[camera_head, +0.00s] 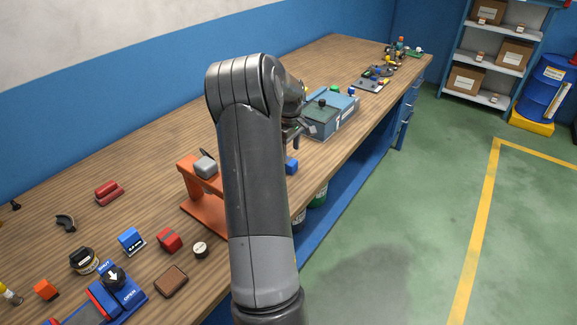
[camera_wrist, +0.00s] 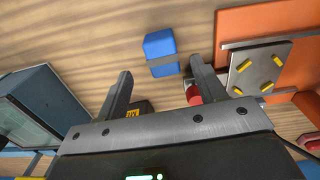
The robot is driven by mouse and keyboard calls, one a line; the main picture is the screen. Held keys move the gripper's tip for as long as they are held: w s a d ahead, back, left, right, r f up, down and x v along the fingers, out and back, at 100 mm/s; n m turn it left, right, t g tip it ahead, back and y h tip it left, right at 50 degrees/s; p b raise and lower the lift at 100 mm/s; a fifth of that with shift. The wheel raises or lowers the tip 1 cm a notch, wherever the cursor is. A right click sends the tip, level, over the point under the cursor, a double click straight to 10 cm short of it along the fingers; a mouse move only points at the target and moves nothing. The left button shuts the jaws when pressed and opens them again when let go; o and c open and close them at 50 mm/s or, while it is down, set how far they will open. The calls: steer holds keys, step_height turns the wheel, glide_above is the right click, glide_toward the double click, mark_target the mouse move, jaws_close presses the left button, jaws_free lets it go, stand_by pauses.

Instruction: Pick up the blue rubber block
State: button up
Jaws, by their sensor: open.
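The blue block (camera_wrist: 161,47) lies on the wooden bench in the wrist view, with a grey band near its lower edge. It stands apart from my gripper (camera_wrist: 162,80), whose two fingers are spread and empty. The block is ahead of the gap between the fingertips, with neither finger touching it. In the head view a blue block (camera_head: 291,166) shows partly behind my arm, to the right of the orange stand; it looks like the same one. My gripper is mostly hidden there behind my arm. Another blue block (camera_head: 131,241) with a pale, dark-marked face sits at the lower left.
The orange stand (camera_wrist: 262,22) with a metal plate is right of the block. A grey-blue case (camera_wrist: 40,100) is at left; it also shows in the head view (camera_head: 338,118). A red part (camera_wrist: 193,94) is by the right finger. Several small items lie on the near bench.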

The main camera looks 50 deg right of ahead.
mark_target(289, 160)
step_height(289, 160, down, 6)
steer(key=shift+w+a+f, duration=0.15)
steer(key=shift+f, duration=0.05)
steer(key=shift+c, duration=0.2)
steer(key=c, duration=1.1)
